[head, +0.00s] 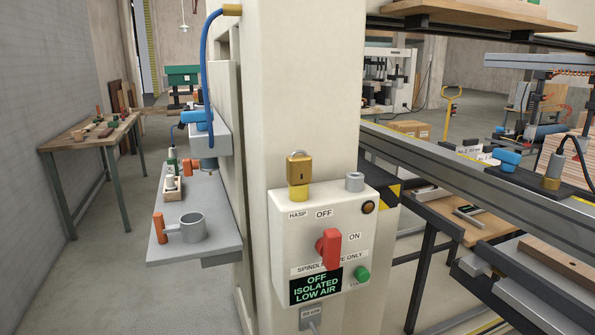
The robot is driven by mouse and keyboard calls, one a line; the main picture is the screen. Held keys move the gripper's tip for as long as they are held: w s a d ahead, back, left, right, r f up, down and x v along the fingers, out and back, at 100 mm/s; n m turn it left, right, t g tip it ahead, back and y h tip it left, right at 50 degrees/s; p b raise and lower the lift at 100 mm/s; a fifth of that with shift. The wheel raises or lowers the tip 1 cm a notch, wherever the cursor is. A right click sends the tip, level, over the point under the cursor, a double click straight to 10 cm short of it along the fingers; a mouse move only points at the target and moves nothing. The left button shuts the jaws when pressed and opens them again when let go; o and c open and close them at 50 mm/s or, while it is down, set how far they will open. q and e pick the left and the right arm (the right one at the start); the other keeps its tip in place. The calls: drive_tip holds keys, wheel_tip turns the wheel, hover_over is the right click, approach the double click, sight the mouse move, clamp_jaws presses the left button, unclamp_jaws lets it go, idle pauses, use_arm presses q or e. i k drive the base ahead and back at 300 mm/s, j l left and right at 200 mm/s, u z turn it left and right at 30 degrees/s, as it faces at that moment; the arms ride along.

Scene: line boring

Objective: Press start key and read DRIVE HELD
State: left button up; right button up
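The white control box (345,215) is fixed to the front of a cream column. Its green round key (363,274) sits at the lower right, beside the display; the small label under it is too small to read surely. The dark display (316,287) reads "OFF ISOLATED LOW AIR" in green letters. A red rotary switch (329,248) sits in the middle of the box, with OFF above it and ON to its right. A brass padlock (299,170) stands on a yellow piece at the top left, by the HASP label. Neither of my grippers is in view.
A grey shelf (215,238) with a mug-like cylinder (192,227) juts out left of the column. A long metal rail (440,165) and a lower bench (450,215) run along the right. The space before the box looks clear.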

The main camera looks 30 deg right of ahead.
sight(362, 274)
drive_tip(key=z, duration=1.45)
